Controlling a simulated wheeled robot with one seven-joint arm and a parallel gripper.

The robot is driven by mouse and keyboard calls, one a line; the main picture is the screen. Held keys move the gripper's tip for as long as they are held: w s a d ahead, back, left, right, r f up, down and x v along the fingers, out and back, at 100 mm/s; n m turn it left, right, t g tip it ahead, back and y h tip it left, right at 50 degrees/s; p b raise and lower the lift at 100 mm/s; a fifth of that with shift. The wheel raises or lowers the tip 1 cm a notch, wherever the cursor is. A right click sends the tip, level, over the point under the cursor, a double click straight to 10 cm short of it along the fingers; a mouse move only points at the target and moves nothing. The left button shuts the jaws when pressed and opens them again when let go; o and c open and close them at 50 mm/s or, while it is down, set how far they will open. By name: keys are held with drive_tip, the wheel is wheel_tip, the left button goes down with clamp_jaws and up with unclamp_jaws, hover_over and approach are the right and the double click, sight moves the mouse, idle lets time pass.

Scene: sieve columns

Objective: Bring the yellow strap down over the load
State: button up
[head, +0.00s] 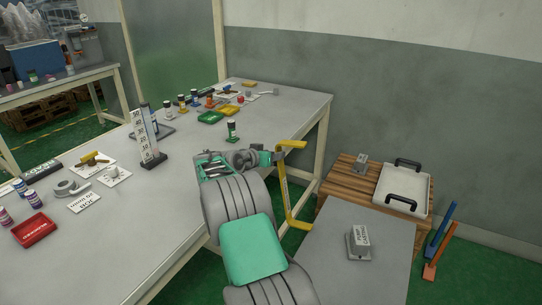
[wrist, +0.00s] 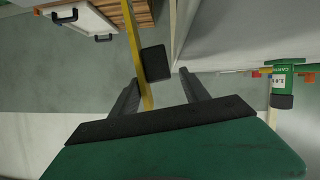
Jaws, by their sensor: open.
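The yellow strap (head: 284,188) is a stiff, bracket-shaped bar standing upright beside the table's right edge, with short arms at top and bottom. My gripper (head: 277,156) is at its upper part. In the wrist view the strap (wrist: 133,40) runs between the two open fingers of my gripper (wrist: 160,80), closer to the left finger. A dark pad (wrist: 155,63) sits against the strap there; whether they are joined I cannot tell. A grey block with a white label (head: 359,241) stands on a grey top; I cannot tell whether it is the load.
The long table (head: 177,205) holds trays, jars and label cards on its left. A wooden crate (head: 345,180) at right carries a white tray with black handles (head: 403,188) and a small grey block (head: 361,164). Blue and orange bars (head: 441,229) lean by the wall.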

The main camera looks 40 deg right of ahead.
drive_tip(key=shift+c, duration=0.5)
drive_tip(key=shift+s, duration=0.1)
drive_tip(key=c, duration=0.6)
clamp_jaws()
drive_tip(key=shift+w+a, duration=0.1)
drive_tip(key=shift+w, duration=0.1)
